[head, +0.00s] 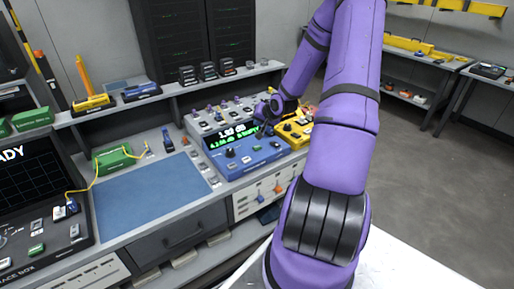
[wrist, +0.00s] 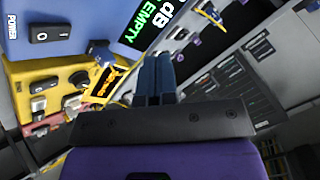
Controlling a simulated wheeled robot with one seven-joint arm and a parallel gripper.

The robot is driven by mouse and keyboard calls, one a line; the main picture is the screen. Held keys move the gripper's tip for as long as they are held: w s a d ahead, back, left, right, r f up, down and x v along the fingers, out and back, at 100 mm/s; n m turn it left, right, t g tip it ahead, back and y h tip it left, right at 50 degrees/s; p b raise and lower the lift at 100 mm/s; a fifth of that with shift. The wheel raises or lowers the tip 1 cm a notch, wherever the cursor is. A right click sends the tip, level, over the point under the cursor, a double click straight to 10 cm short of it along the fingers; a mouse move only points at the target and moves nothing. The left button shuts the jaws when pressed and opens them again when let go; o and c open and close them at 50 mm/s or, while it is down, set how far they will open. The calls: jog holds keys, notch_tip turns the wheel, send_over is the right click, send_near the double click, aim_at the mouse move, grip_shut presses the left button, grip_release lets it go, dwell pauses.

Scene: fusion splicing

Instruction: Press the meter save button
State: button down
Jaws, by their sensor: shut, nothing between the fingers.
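The blue meter (head: 232,170) stands on the bench at the centre of the head view, with a lit display (head: 232,134) of white and green digits. A dark knob and small buttons (head: 257,148) sit on its face; I cannot read which one is save. In the wrist view the blue meter (wrist: 85,20) is at the top, turned, with a POWER switch (wrist: 52,32) and a display (wrist: 145,22) showing "dB" and "EMPTY". My gripper (wrist: 156,58) is shut and empty. In the head view my gripper (head: 264,128) is over the meter's right end; its fingertip contact is hidden.
A yellow device (head: 296,130) stands right beside the meter, close to my gripper. A blue mat (head: 150,205) and a green box (head: 113,158) lie to the left. A black splicer-like unit (head: 35,200) is at far left. A shelf (head: 180,88) runs behind.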

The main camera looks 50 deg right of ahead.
aim_at(258, 146)
jog(key=shift+f, duration=4.35)
jog(key=shift+f, duration=0.2)
jog(key=shift+f, duration=0.2)
jog(key=shift+f, duration=0.45)
jog(key=shift+r, duration=0.9)
jog(key=shift+r, duration=2.5)
